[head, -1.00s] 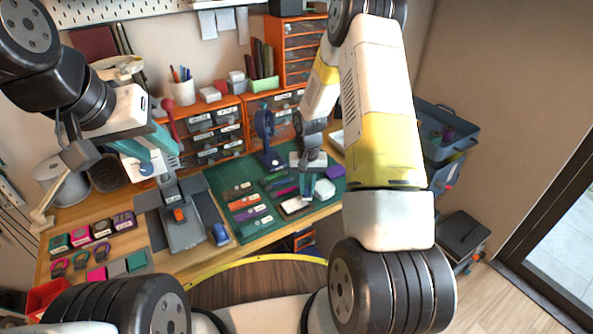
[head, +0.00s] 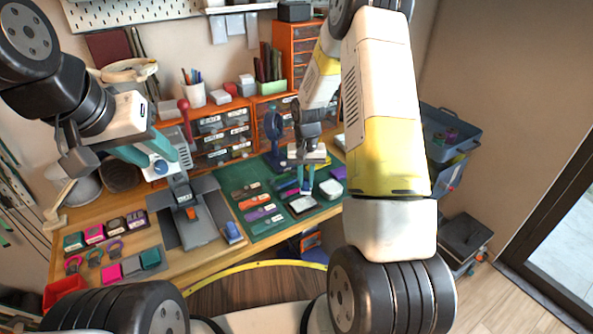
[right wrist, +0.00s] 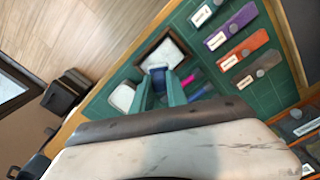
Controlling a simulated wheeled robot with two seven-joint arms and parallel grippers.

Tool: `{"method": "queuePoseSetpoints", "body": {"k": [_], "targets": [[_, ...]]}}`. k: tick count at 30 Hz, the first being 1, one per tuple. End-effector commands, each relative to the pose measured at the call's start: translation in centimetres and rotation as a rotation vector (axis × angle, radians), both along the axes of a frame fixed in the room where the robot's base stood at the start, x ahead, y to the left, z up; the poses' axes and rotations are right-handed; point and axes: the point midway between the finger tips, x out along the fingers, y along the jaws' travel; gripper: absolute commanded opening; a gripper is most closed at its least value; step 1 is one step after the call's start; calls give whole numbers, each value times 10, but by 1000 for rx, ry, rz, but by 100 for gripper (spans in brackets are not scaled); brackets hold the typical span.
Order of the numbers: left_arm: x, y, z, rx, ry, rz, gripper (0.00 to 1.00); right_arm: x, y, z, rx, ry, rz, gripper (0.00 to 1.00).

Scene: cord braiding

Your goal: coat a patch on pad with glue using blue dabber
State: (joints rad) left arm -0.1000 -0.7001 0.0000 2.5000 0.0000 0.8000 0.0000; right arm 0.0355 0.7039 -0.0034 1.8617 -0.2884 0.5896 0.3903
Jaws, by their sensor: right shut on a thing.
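The pad is a pale rectangle in a dark frame (head: 302,205), lying on the green mat near the table's front edge. It also shows in the right wrist view (right wrist: 172,50). My right gripper (head: 305,188) points down at the pad's back edge in the head view. Its teal fingers are shut on the blue dabber (right wrist: 158,69), which overlaps the pad's near part in the right wrist view. Whether the dabber touches the pad is unclear, and no glue can be made out. My left gripper (head: 150,152) has its teal fingers spread, over the table's left part.
A white block (head: 331,188) lies right of the pad. Several coloured labelled strips (head: 258,205) lie to the left on the green mat (head: 270,230). A blue upright stand (head: 275,135) is behind. A grey device (head: 195,222) stands left of the mat.

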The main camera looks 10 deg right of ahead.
Motion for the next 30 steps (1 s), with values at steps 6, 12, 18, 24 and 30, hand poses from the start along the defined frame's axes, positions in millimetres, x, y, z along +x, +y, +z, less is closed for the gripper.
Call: {"method": "queuePoseSetpoints", "body": {"k": [6,12,18,24,30], "targets": [[0,0,0,0,0,0,36,1,1,21,0,-3,0,0],[0,0,0,0,0,0,36,0,1,31,1,-1,1,0],[0,0,0,0,0,0,36,0,1,32,1,0,1,0],[0,0,0,0,0,0,36,0,1,31,1,0,1,0],[0,0,0,0,0,0,36,-1,2,31,0,0,4,0]]}}
